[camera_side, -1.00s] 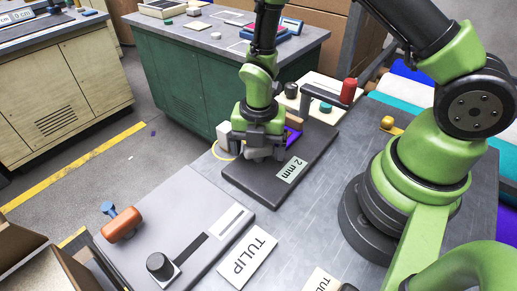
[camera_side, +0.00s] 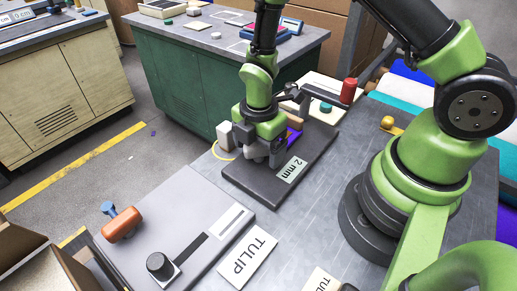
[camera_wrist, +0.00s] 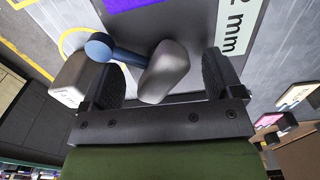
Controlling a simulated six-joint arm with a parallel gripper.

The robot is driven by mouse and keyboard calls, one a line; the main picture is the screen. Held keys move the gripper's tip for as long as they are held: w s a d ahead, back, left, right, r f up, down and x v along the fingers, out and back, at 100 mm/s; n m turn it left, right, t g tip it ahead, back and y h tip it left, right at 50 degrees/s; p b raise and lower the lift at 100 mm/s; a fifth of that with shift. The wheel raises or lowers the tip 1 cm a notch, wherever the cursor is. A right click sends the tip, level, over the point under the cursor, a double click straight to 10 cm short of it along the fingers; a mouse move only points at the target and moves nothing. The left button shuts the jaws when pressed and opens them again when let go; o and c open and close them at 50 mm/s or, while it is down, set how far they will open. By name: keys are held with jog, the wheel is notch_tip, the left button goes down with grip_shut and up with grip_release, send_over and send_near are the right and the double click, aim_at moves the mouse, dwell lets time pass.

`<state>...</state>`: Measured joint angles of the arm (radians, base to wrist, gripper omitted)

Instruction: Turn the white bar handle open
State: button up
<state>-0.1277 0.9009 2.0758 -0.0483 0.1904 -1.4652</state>
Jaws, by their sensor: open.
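The white bar handle (camera_wrist: 165,72) shows in the wrist view as a pale, rounded bar. It lies tilted between my two dark fingers, with a clear gap to the right finger. A blue arm (camera_wrist: 122,53) with a round blue end runs from it to the left, towards the left finger. My gripper (camera_side: 264,154) is open and low over the dark board (camera_side: 243,191) marked "2 mm". In the side view the gripper mostly hides the handle. I cannot tell from there how far it is turned.
A pale block (camera_wrist: 70,80) stands just outside my left finger. An orange handle (camera_side: 122,225) and a black knob (camera_side: 160,264) sit on the grey panel at front left. "TULIP" card (camera_side: 247,257) lies flat.

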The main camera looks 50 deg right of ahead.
jog(key=c, duration=1)
jog(key=shift+o, duration=0.2)
jog(key=n, duration=0.4)
jog(key=shift+n, duration=0.3)
jog(key=n, duration=0.4)
